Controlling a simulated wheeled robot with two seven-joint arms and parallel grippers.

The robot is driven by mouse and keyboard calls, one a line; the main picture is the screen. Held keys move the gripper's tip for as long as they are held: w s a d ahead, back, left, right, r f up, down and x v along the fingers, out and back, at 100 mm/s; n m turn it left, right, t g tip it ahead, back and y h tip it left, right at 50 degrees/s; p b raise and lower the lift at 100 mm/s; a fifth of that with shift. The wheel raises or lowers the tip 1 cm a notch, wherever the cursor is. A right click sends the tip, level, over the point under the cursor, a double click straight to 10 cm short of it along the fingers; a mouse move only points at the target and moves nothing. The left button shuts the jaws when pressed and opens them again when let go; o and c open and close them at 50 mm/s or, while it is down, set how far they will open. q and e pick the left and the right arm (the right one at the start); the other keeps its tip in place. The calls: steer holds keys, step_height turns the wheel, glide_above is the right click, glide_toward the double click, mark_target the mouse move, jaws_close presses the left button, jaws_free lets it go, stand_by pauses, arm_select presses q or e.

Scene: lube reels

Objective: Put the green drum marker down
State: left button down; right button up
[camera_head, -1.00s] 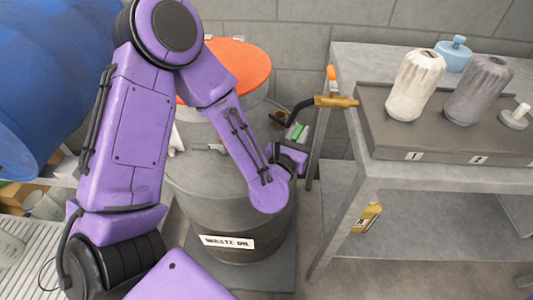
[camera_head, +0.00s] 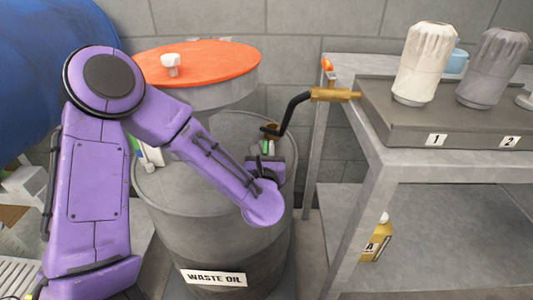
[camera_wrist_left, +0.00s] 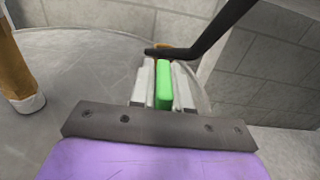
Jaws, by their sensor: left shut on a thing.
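My left gripper (camera_head: 266,147) is shut on the green drum marker (camera_wrist_left: 164,84). The marker shows as a small green block between the pale fingers in the left wrist view, and only a sliver of it shows in the head view. The gripper is over the right part of the top of the grey waste oil drum (camera_head: 215,250), near the far rim. I cannot tell whether the marker touches the drum top. My forearm hides part of the drum top. My right gripper is not in view.
A black crank (camera_head: 289,113) with a brass grip (camera_head: 330,95) rises close beside the gripper. A metal bench (camera_head: 440,175) with a grey rack is at right. A blue drum (camera_head: 35,80) is at left.

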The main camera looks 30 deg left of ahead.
arm_select(q)
steer(key=shift+f, duration=0.2)
steer(key=c, duration=1.1)
jaws_free()
steer(key=shift+r, duration=0.1)
